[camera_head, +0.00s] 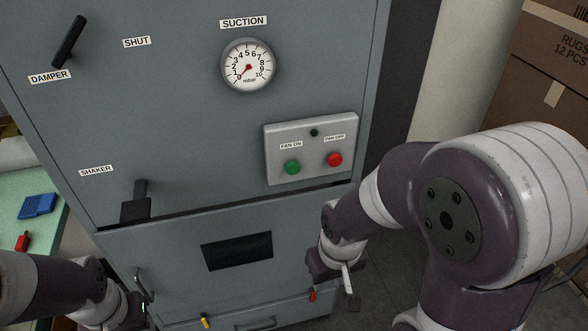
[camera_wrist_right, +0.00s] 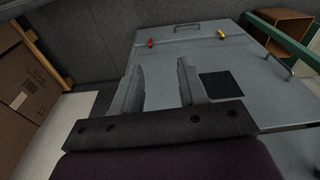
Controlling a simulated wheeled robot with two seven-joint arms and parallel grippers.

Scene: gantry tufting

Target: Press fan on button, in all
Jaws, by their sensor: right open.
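The green fan on button (camera_head: 292,167) sits at the lower left of a light grey control box (camera_head: 312,148) on the grey cabinet, under a FAN ON label. The red fan off button (camera_head: 335,159) is to its right, and a small dark lamp (camera_head: 314,132) is above. My right gripper (camera_head: 349,290) is below and to the right of the box, apart from it. In the right wrist view the right gripper (camera_wrist_right: 158,85) is open and empty, facing the lower cabinet. My left gripper is at the lower left edge of the head view, its fingers mostly cut off.
The suction gauge (camera_head: 248,65) reads near zero. A damper lever (camera_head: 69,41) and a shaker handle (camera_head: 138,202) stick out from the cabinet. Red (camera_head: 312,295) and yellow (camera_head: 205,321) latches are low down. Cardboard boxes (camera_head: 548,60) stand at right.

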